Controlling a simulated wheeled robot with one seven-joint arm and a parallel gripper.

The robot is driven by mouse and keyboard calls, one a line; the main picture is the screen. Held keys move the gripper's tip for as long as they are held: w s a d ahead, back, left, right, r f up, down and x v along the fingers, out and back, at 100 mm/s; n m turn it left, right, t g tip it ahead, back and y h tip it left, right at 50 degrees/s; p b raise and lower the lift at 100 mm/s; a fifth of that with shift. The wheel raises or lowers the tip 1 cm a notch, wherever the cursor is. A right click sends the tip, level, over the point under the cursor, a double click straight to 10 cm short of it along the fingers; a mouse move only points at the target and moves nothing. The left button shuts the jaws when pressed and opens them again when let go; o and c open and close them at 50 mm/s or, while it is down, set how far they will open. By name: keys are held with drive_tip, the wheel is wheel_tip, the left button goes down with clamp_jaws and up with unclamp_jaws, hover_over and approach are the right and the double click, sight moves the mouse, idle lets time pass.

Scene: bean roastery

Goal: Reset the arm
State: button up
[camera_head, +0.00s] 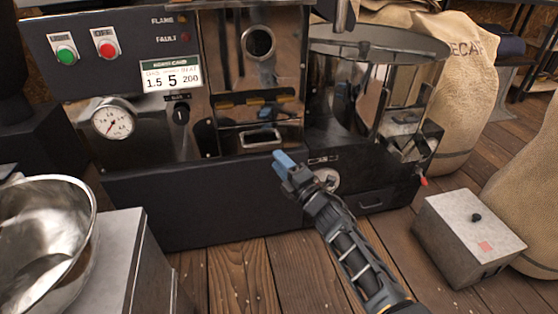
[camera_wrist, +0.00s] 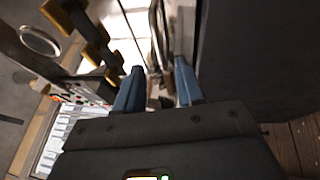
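My gripper (camera_head: 284,160) is raised in front of the roaster's dark lower panel, just below the metal drawer handle (camera_head: 262,137). In the wrist view its two blue fingers (camera_wrist: 158,68) stand apart with nothing held between them. My arm reaches up from the lower right to it. The roaster (camera_head: 215,200) fills the middle of the head view, with a gauge, a green and a red button, and a round sight window. Whether the fingers touch the roaster cannot be told.
A shiny steel bowl (camera_head: 80,220) sits on a grey box (camera_head: 120,260) at the left. A round cooling tray (camera_head: 375,45) is at the right of the roaster. A metal box with a black knob (camera_head: 465,235) stands on the plank floor. Sacks (camera_head: 450,80) stand at the right.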

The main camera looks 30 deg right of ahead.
idle(0.3)
drive_tip(key=s+a+f+m+h, duration=0.1)
drive_tip(key=s+a+f+m, duration=0.2)
drive_tip(key=s, duration=0.5)
drive_tip(key=s+a+f+m+g, duration=0.1)
drive_tip(key=s+a+m, duration=0.25)
drive_tip(key=s, duration=0.45)
drive_tip(key=s+a+f+m+h, duration=0.1)
drive_tip(key=s+a+f+m, duration=0.2)
drive_tip(key=s, duration=0.5)
drive_tip(key=s+a+r+m+g, duration=0.15)
drive_tip(key=s+r+m, duration=0.25)
drive_tip(key=s, duration=0.7)
drive_tip(key=s+a+r+m+g, duration=0.1)
drive_tip(key=s+a+r+m, duration=0.3)
drive_tip(key=s, duration=0.7)
drive_tip(key=s+d+r+m+g, duration=0.2)
drive_tip(key=s+d+r, duration=0.1)
drive_tip(key=s+r, duration=0.5)
wheel_tip(320, 180, up, 31)
drive_tip(key=w+p, duration=0.1)
drive_tip(key=p, duration=2.9)
drive_tip(key=shift+d+r+p, duration=0.2)
drive_tip(key=shift+p, duration=0.2)
